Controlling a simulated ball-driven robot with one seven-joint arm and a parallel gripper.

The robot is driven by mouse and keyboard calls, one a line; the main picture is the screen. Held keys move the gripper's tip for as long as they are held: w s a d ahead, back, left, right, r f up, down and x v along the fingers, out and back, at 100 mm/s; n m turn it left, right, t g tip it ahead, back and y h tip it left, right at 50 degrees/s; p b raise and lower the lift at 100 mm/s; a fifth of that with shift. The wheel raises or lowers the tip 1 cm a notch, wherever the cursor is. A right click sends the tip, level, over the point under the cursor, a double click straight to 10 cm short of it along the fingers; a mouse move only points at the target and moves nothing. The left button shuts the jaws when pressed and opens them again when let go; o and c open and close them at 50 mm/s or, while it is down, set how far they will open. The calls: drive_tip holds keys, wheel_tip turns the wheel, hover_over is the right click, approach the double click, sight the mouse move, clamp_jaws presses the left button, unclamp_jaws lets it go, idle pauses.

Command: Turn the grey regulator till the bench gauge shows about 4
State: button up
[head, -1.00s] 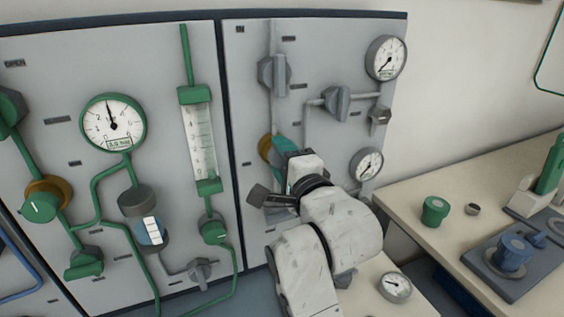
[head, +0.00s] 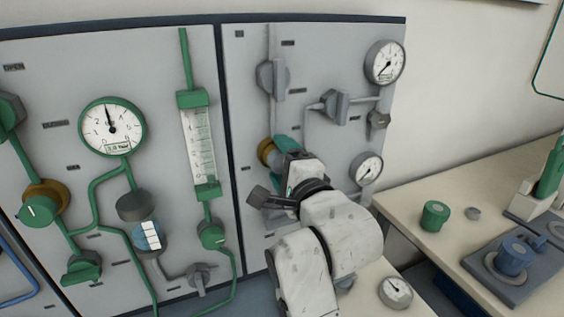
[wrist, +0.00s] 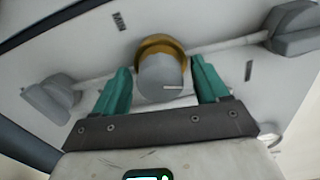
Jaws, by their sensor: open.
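The grey regulator (wrist: 162,78) is a round grey knob with a brass collar behind it, on the right grey panel. In the wrist view it sits between the two teal fingers of my gripper (wrist: 161,88), with a gap visible on each side. My gripper is open around or just in front of the knob; the exact depth is unclear. In the head view only the brass collar (head: 265,151) shows; my gripper (head: 286,146) and wrist hide the knob. The bench gauge (head: 396,292) is a small round white dial lying on the bench, its numbers too small to read.
Grey valves (head: 272,76) and (head: 335,104) sit above the regulator, with two wall gauges, upper (head: 385,63) and lower (head: 366,169), to the right. A green-piped panel (head: 75,75) stands left. The right bench holds a green knob (head: 434,216) and a blue fixture (head: 513,256).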

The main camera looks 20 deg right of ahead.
drive_tip(key=s+b, duration=0.1)
drive_tip(key=s, duration=0.9)
drive_tip(key=shift+s, duration=0.4)
idle(0.7)
